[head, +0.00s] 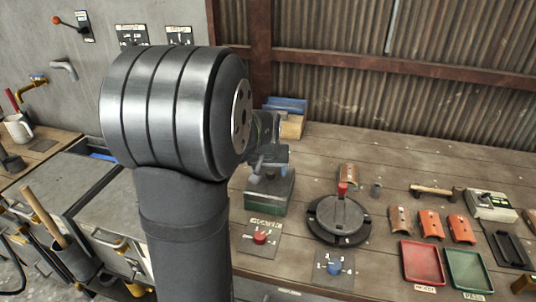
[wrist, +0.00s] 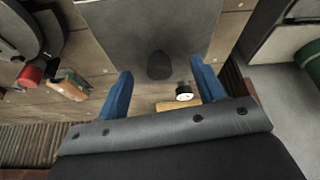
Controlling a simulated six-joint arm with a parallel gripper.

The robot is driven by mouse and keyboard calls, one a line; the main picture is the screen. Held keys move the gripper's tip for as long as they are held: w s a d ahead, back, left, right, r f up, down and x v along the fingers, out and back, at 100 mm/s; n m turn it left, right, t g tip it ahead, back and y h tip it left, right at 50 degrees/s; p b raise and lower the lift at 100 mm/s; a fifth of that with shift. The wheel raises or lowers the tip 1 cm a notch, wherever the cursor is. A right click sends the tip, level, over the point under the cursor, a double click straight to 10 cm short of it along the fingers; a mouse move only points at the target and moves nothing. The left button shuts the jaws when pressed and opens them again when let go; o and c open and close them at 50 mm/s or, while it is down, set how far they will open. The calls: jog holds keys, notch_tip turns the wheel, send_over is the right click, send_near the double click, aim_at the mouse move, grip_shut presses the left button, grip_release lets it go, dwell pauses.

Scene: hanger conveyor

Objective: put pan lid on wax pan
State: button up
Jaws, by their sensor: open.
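The pan lid (wrist: 150,25) is a flat grey square plate with a dark upright knob (wrist: 160,66). The wax pan (head: 263,207) is a green box on the bench, left of the round black device. In the head view a dark grey top lies over the green box, which looks like the lid; whether it sits flush I cannot tell. My gripper (wrist: 161,70) is open, its blue fingers on either side of the knob and apart from it. In the head view my gripper (head: 266,163) is just above the pan, partly hidden behind my arm.
A round black device (head: 340,220) with a red handle stands right of the pan. Red (head: 422,262) and green (head: 468,270) trays and several orange curved pieces lie farther right. A red button (head: 260,237) is in front of the pan, and a blue-topped wooden block (head: 290,125) behind it.

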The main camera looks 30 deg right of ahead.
aim_at(270, 172)
jog(key=v, duration=1.6)
jog(key=shift+r, duration=0.35)
jog(key=shift+f, duration=0.15)
jog(key=x, duration=1.7)
jog(key=shift+f, duration=0.1)
jog(key=shift+a, duration=0.1)
jog(key=v, duration=1.8)
jog(key=x, duration=1.7)
jog(key=shift+f, duration=0.2)
jog(key=shift+w+d, duration=0.2)
jog(key=shift+d, duration=0.05)
notch_tip(270, 172, up, 7)
jog(key=shift+f, duration=0.1)
